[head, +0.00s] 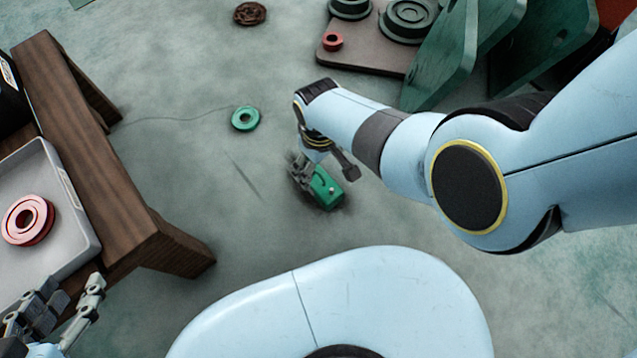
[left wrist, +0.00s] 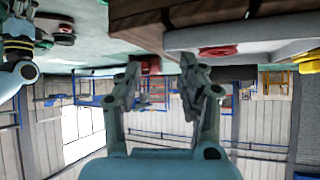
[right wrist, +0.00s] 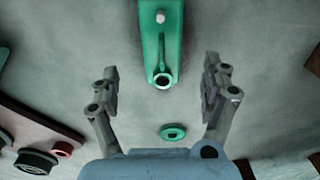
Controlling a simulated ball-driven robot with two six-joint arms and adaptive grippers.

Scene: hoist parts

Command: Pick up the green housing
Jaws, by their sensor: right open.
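The green housing (head: 327,190) lies on the floor below my right gripper (head: 322,172), which partly covers it in the head view. In the right wrist view the housing (right wrist: 160,40) is a long green block with a pale peg and a round hole at its near end. It lies between the lines of my right gripper's fingers (right wrist: 160,78), which are spread wide with clear gaps on both sides. My left gripper (head: 55,312) is at the lower left beside the tray; its fingers (left wrist: 165,88) stand apart with nothing between them.
A green ring (head: 245,119) lies on the floor left of the housing. A wooden bench (head: 120,190) carries a grey tray (head: 75,235) with a red pulley (head: 27,220). A brown board (head: 355,58) with round parts and upright green plates (head: 440,55) stand at the back.

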